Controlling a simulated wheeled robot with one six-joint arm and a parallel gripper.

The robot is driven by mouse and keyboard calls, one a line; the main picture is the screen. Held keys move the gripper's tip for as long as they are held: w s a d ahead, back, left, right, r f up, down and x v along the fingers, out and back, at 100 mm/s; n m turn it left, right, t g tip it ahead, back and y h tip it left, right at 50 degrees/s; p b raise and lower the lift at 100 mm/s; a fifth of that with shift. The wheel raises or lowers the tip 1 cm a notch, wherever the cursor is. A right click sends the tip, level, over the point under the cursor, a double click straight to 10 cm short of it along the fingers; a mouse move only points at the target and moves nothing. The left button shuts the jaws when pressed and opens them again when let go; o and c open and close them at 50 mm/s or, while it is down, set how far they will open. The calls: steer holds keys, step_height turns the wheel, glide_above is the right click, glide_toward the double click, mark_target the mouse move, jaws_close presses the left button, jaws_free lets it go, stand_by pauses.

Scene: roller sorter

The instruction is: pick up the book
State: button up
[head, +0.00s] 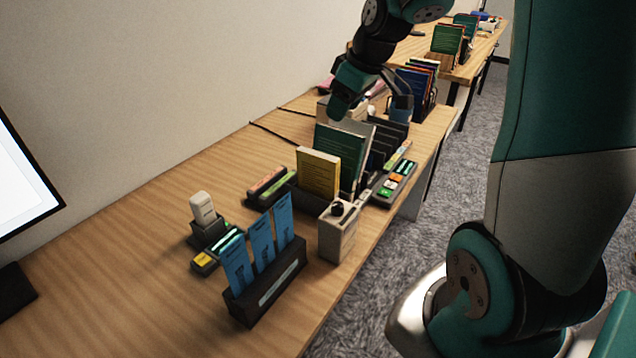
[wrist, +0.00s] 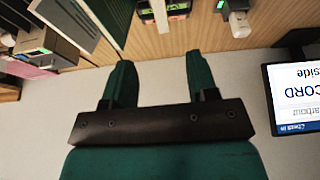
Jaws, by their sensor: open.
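Several books stand upright on the wooden desk in the head view, and I cannot tell which one the task means. A yellow book (head: 318,174) stands in front of a larger dark green book (head: 338,143). Blue, red and dark books (head: 418,85) stand in a rack further back. My gripper (head: 372,106) is open and hangs above the desk, behind and above the green book as seen in the head view. In the wrist view its two green fingers (wrist: 160,72) are spread apart with nothing between them.
A black holder (head: 268,290) with several blue cards stands at the desk's front, beside a grey box (head: 337,232) with a black knob. A screen (head: 20,175) is at far left; a screen (wrist: 296,98) also shows in the wrist view. Bare desk (head: 140,250) lies left of the items.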

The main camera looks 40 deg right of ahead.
glide_toward(319, 154)
steer(key=x, duration=0.5)
steer(key=shift+s+a+p, duration=0.1)
steer(key=shift+a+p, duration=0.05)
steer(key=shift+p, duration=0.2)
steer(key=p+x, duration=0.1)
steer(key=x, duration=0.4)
steer(key=shift+w+f, duration=0.25)
steer(key=shift+f, duration=0.25)
jaws_close()
